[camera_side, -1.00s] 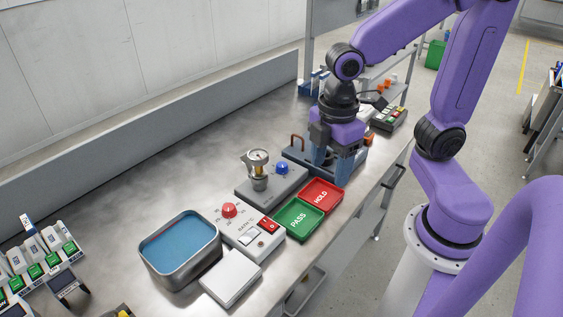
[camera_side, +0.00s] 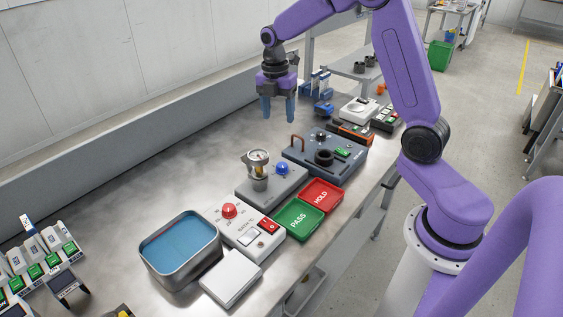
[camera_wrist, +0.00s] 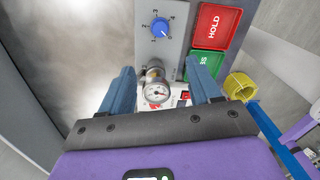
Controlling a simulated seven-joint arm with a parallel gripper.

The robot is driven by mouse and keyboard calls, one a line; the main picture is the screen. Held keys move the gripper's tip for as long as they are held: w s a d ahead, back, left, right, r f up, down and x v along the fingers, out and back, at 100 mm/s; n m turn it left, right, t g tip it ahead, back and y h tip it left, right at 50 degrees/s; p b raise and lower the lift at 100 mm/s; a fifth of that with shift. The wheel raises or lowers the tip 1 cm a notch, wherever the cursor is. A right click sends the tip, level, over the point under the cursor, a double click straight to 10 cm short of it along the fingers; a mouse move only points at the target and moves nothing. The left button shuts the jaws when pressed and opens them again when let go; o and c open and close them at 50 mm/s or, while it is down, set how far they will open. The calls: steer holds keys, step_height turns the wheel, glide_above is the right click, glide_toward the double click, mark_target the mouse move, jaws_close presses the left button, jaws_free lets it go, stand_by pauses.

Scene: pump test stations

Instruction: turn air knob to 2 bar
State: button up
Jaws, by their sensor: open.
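The blue air knob (camera_side: 281,168) is on a grey station (camera_side: 252,190) beside a brass-and-steel fitting with a round gauge (camera_side: 257,158). In the wrist view, the knob (camera_wrist: 159,27) has a numbered scale around it, with 2 and 3 on its left side. I cannot read its setting surely. The gauge (camera_wrist: 156,94) shows a white face, its reading too small to tell. My gripper (camera_side: 278,118) is raised above the bench, behind the station in the side view, apart from the knob. Its blue fingers are open and empty, and also show in the wrist view (camera_wrist: 160,70).
A dark station (camera_side: 325,157) with a copper-coloured handle stands behind the knob's station. Red HOLD (camera_side: 321,195) and green PASS (camera_side: 298,219) trays lie at its right. A bath station with a red knob (camera_side: 229,211) and a water tank (camera_side: 181,245) are nearer.

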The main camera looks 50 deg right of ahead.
mark_target(282, 165)
steer(key=f, duration=1.1)
steer(key=s+f, duration=0.1)
steer(key=f, duration=0.5)
steer(key=shift+d+f, duration=0.2)
steer(key=c, duration=1)
